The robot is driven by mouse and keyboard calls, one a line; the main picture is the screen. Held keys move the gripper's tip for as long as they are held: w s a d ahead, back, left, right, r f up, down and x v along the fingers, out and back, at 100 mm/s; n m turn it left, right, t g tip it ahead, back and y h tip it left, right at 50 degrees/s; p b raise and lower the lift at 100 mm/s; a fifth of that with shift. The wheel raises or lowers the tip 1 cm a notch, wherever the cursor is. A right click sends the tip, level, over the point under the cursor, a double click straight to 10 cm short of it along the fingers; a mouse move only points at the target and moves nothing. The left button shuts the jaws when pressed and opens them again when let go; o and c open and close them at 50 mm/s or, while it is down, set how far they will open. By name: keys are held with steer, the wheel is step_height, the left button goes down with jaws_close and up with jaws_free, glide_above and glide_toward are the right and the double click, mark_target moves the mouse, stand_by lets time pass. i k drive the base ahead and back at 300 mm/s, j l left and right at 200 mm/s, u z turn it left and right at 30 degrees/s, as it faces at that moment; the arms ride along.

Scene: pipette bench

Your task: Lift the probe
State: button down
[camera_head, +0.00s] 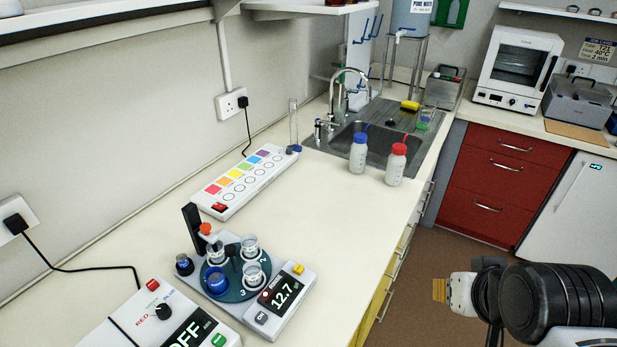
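A grey meter (282,290) with a display reading 12.7 stands on the bench at the lower left. Its round dark teal turntable (233,293) holds clear glass beakers (250,246) and a blue one (216,281). A black upright post (192,221) stands at its back. What looks like the probe, with an orange-red top (206,229), is beside this post; its lower end is hard to make out. My gripper (440,290) is at the lower right, over the floor and well away from the meter. Its tan fingertips are seen side-on, so I cannot tell whether they are apart.
A box with a dial (163,312) and its black cable lie left of the meter. A strip with coloured squares (243,181) lies behind. Blue-capped (358,154) and red-capped (396,165) bottles stand near the sink (375,140). The bench right of the meter is clear.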

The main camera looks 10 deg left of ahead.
mark_target(202, 231)
steer(key=u, duration=1.2)
